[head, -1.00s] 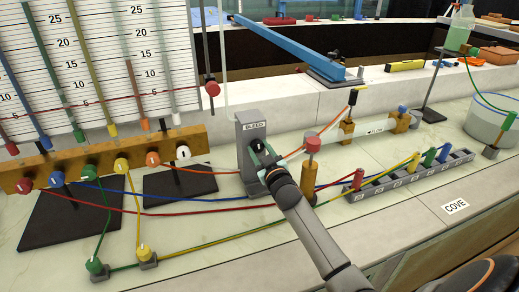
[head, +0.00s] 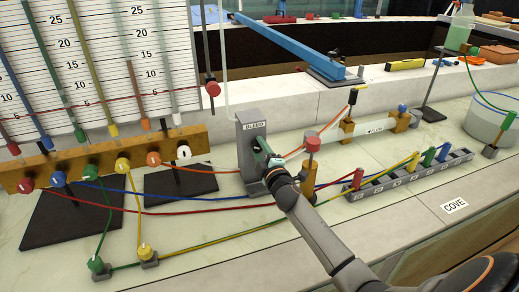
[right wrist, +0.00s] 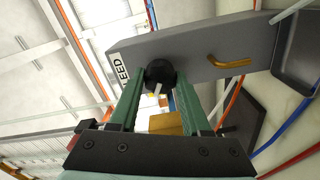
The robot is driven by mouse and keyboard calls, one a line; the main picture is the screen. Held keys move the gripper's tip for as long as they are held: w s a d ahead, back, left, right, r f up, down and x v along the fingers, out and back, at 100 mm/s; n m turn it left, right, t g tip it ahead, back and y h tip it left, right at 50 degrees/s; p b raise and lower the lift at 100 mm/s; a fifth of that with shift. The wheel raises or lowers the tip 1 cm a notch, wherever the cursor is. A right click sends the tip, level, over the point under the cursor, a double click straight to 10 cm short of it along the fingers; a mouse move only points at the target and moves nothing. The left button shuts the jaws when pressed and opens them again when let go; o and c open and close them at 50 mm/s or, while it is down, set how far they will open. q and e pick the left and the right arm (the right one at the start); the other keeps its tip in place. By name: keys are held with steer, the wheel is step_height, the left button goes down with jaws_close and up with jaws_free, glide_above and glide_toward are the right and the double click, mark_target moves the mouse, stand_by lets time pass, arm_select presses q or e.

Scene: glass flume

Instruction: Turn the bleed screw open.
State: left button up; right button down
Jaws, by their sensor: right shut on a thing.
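The grey bleed block (head: 244,165) with the "BLEED" label (head: 254,126) stands on the bench in the middle of the head view. The bleed screw is a round black knob (right wrist: 160,73) with a white mark, on the block's face. My right gripper (head: 260,147) reaches the block from the lower right. In the right wrist view its green fingers (right wrist: 162,84) lie on either side of the knob, shut on it. In the head view the fingers largely hide the knob. My left gripper is in neither view.
A brass post with a red cap (head: 312,146) stands close to the right of my gripper. Coloured tubes run around the block. A brass manifold (head: 100,165) is at left. A grey socket rail (head: 410,176) is at right.

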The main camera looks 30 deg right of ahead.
steer(key=n, duration=0.6)
steer(key=shift+n, duration=0.3)
steer(key=n+p, duration=0.1)
steer(key=n, duration=0.4)
steer(key=shift+f+n, duration=0.1)
steer(key=shift+n, duration=0.2)
steer(key=shift+c, duration=1.9)
jaws_free()
steer(key=v, duration=1.2)
steer(key=shift+s, duration=0.25)
steer(key=shift+s+a, duration=0.1)
steer(key=shift+a, duration=0.05)
